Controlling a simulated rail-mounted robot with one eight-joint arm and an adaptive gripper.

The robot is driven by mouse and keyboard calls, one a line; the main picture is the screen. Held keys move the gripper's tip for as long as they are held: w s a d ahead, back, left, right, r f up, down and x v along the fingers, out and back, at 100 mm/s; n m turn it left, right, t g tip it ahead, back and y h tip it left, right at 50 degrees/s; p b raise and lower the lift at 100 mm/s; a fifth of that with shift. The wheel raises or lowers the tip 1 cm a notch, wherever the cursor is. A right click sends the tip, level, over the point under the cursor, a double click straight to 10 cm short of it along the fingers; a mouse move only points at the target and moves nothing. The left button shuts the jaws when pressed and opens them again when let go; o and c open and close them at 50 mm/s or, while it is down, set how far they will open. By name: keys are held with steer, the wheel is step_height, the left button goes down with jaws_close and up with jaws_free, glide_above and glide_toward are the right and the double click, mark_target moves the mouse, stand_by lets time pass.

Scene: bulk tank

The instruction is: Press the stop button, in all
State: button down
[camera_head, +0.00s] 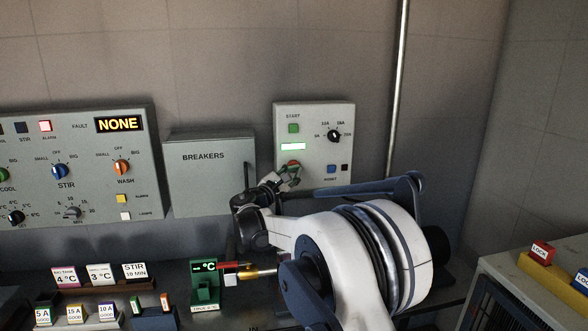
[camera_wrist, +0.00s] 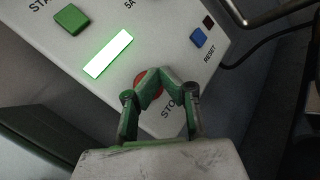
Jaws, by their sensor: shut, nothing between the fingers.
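The stop button is a red button (camera_wrist: 141,83) on the small grey wall panel (camera_head: 313,115). In the wrist view it is partly hidden behind my gripper (camera_wrist: 152,72), next to lettering that begins "STO". My gripper has green fingers, shut and empty, with the tips over or at the button; I cannot tell whether they touch it. In the head view my gripper (camera_head: 294,170) is at the panel's lower left, and a bit of the red button (camera_head: 291,162) shows beside it. A green START button (camera_wrist: 71,19) and a lit white-green display (camera_wrist: 107,54) are on the same panel.
A blue RESET button (camera_wrist: 197,38) and a small dark square (camera_wrist: 208,22) are right of the stop button. A dial (camera_head: 334,135) sits above. The breakers box (camera_head: 208,180) stands left of the panel, and a vertical pipe (camera_head: 398,90) runs right of it.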

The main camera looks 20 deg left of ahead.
steer(key=shift+w+a, duration=0.2)
steer(key=shift+w, duration=0.1)
steer(key=shift+w+a, duration=0.2)
steer(key=shift+w, duration=0.2)
stand_by(0.8)
steer(key=shift+s, duration=0.15)
steer(key=shift+s+d+b, duration=0.4)
steer(key=shift+s+d, duration=0.05)
steer(key=shift+s, duration=0.15)
stand_by(0.3)
steer(key=s+d, duration=0.1)
steer(key=s, duration=0.2)
steer(key=s+d+b, duration=0.1)
steer(key=shift+s+d, duration=0.15)
steer(key=shift+d, duration=0.15)
stand_by(0.8)
